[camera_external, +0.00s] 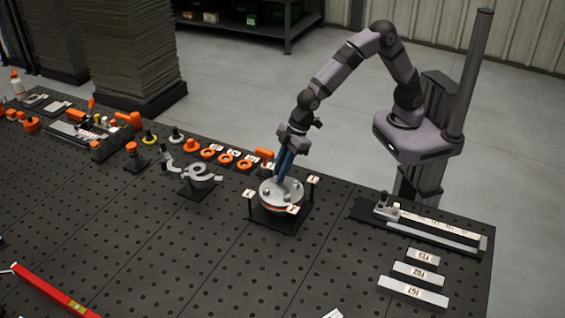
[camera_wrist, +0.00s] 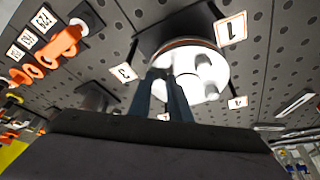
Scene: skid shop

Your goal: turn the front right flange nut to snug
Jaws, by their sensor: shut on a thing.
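The round pale flange (camera_external: 281,196) sits on a dark square stand on the perforated bench, with several nuts on its top face. It also shows as a bright disc in the wrist view (camera_wrist: 214,75). My gripper (camera_external: 281,177) points down at the back part of the flange top. In the wrist view, its two blue-grey fingers (camera_wrist: 166,76) are close together over the disc, shut on what seems to be a flange nut; the fingers mostly hide it. Another nut (camera_wrist: 203,60) stands free to the right of the fingers.
Numbered tags stand around the flange, such as the one marked 1 (camera_wrist: 232,30). Orange rings (camera_external: 226,159) lie in a row behind left. A grey clamp-like fixture (camera_external: 197,178) stands left. A slotted rail (camera_external: 420,226) and labelled plates (camera_external: 413,297) lie right. Front bench is mostly clear.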

